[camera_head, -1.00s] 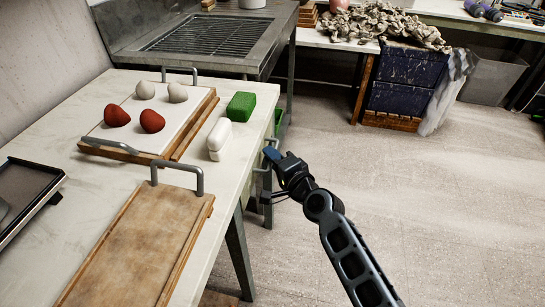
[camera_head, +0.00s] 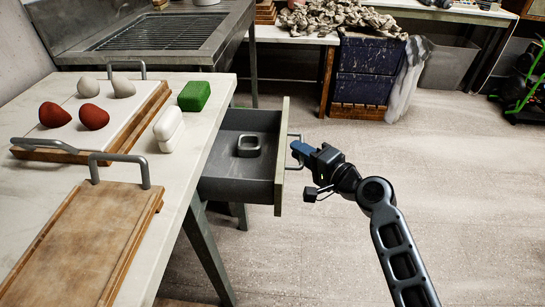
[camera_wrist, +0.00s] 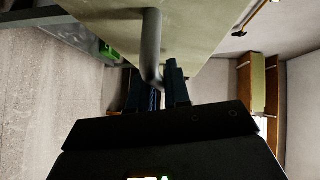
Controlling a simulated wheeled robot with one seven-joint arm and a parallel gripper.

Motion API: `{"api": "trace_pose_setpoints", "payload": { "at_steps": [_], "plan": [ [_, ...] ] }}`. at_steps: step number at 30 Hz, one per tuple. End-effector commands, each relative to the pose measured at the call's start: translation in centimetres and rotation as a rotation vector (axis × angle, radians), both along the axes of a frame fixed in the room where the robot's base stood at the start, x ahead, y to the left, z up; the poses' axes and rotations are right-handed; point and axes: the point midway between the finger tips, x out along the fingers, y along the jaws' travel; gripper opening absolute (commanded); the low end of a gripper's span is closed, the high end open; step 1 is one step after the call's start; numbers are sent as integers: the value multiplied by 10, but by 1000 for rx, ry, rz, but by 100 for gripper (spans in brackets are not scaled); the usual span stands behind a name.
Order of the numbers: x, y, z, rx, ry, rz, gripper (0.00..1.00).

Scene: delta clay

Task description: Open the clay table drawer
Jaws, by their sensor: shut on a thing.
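The clay table (camera_head: 190,140) stands at the left in the head view. Its drawer (camera_head: 225,180) is pulled well out of the table's right side, showing a dark interior with a small grey square ring-like object (camera_head: 248,146) inside. The drawer's metal handle (camera_head: 290,165) is on its outer front. My gripper (camera_head: 299,150) is at this handle, shut on it. In the wrist view the handle bar (camera_wrist: 151,48) runs down to my gripper's dark fingers (camera_wrist: 158,88); the grip itself is partly hidden.
Open floor (camera_head: 330,230) lies right of the drawer. A metal-grated table (camera_head: 150,40) stands behind.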

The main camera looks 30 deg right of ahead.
Motion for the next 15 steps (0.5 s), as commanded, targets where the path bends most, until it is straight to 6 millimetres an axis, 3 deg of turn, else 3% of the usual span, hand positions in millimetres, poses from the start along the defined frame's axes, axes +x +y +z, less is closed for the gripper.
{"api": "trace_pose_setpoints", "payload": {
  "at_steps": [6, 15],
  "plan": [
    [-26, -35, -3, 1, 2, -1, 0],
    [-42, -57, -2, 0, 3, 1, 0]
  ]
}}
